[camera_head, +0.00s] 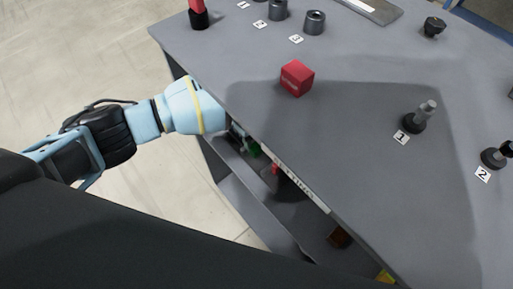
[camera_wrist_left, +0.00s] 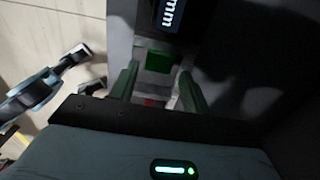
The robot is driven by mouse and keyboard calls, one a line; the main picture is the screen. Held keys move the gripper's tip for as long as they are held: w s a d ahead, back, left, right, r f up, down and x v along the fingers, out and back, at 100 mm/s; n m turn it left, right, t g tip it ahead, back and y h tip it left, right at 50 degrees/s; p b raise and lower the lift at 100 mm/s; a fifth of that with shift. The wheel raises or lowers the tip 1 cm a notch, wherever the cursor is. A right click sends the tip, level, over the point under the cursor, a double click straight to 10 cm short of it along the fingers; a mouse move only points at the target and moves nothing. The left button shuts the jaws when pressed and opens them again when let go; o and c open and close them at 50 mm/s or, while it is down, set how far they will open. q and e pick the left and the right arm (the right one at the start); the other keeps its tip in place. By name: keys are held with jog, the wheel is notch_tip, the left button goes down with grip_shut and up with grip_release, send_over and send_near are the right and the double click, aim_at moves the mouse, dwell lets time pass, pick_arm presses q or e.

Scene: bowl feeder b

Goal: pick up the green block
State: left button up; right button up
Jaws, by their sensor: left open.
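The green block (camera_head: 254,149) lies on the shelf under the grey tabletop, partly hidden by the table edge and my gripper. My left gripper (camera_head: 241,138) reaches in under the table's left edge, just left of the block. In the left wrist view the gripper (camera_wrist_left: 158,76) is open, with its two fingers apart. The green block (camera_wrist_left: 161,60) shows in the gap at the fingertips. I cannot tell whether a finger touches it. My right gripper is in neither view.
On the shelf, a small red thing (camera_head: 275,169), a brown block (camera_head: 340,237) and a yellow thing (camera_head: 385,277) lie farther along. The table edge (camera_head: 290,177) overhangs the shelf. A red cube (camera_head: 297,78) and several dark cylindrical parts (camera_head: 314,22) stand on the tabletop.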

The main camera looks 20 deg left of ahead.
aim_at(256, 146)
pick_arm(q)
notch_tip(256, 146, down, 4)
jog(key=shift+s+f+b, duration=0.1)
jog(key=shift+b, duration=0.5)
jog(key=shift+f, duration=0.5)
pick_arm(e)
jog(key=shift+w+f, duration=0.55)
pick_arm(q)
jog(key=shift+c, duration=0.5)
jog(key=c, duration=0.8)
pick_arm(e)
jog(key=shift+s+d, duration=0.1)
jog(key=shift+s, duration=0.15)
pick_arm(q)
jog(key=shift+r, duration=0.1)
